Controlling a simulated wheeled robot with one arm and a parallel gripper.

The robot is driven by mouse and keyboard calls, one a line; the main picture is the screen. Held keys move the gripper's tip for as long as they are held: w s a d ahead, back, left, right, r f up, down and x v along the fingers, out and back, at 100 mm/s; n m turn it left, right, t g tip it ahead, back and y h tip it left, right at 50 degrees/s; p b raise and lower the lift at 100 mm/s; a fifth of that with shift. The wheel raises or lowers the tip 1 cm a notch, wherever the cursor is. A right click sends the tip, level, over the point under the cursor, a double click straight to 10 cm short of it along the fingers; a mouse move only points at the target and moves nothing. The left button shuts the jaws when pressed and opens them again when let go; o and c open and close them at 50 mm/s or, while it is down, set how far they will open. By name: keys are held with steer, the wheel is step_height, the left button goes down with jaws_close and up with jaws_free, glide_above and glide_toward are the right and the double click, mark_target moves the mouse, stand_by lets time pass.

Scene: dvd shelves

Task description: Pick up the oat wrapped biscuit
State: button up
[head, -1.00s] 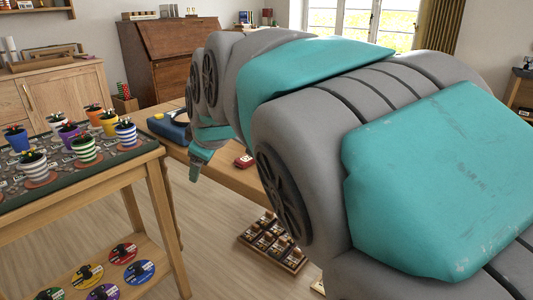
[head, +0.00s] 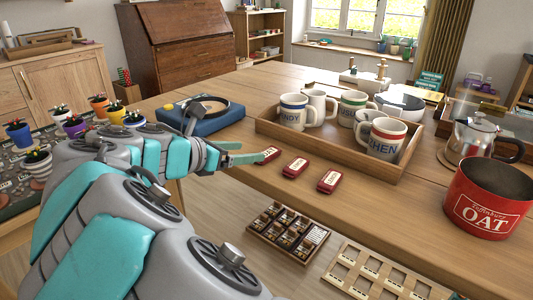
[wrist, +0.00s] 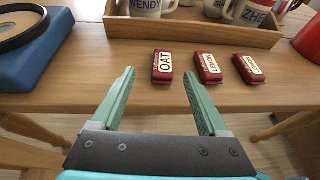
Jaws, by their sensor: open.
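The oat wrapped biscuit (wrist: 162,68) is a small red packet with a white OAT label. It lies flat near the front edge of the wooden table. In the head view this biscuit (head: 268,155) is the leftmost of three red packets, just past my fingertips. My gripper (wrist: 159,76) is open and empty, with teal fingers spread wide. In the wrist view the biscuit shows between and slightly beyond the fingertips, apart from both. Two similar packets, one middle (wrist: 208,68) and one right (wrist: 248,68), lie to its right.
A wooden tray (head: 333,151) with several mugs stands behind the packets. A blue record player (head: 212,119) is to the left. A red OAT tin (head: 488,198) and a metal pot (head: 478,137) are at the right. The tabletop around the packets is clear.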

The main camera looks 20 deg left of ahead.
mark_target(266, 152)
steer(key=x, duration=0.6)
steer(key=shift+w+d+f, duration=0.1)
steer(key=shift+d+f, duration=0.15)
steer(key=shift+d, duration=0.1)
steer(key=shift+c, duration=0.3)
jaws_close()
